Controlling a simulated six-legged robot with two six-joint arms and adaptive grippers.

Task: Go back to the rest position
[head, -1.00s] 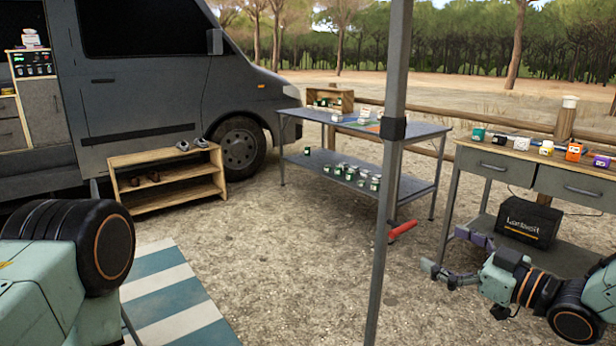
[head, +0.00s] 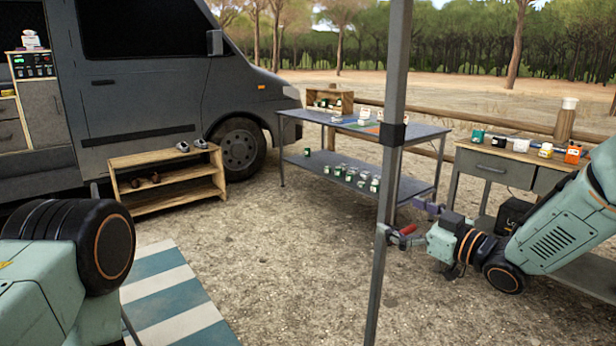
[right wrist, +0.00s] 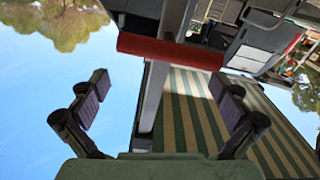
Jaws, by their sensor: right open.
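My right gripper (head: 410,226) is at the right of the head view, beside the grey pole, with its fingers spread. In the right wrist view the gripper (right wrist: 160,90) shows two dark fingers wide apart with nothing between their pads. A red cylinder (right wrist: 170,49), like a handle, lies across the view beyond the fingertips, by the pole. It also shows in the head view (head: 407,230), partly hidden by the gripper. I cannot tell whether a finger touches it. My left arm (head: 75,250) shows at the lower left; its gripper is out of view.
The grey pole (head: 388,190) stands upright in front of me. A metal table (head: 430,133) with jars stands behind it. A workbench (head: 482,160) is at the right, partly hidden by my arm. A wooden shoe rack (head: 165,161) stands by the van (head: 140,90). Gravel at centre is clear.

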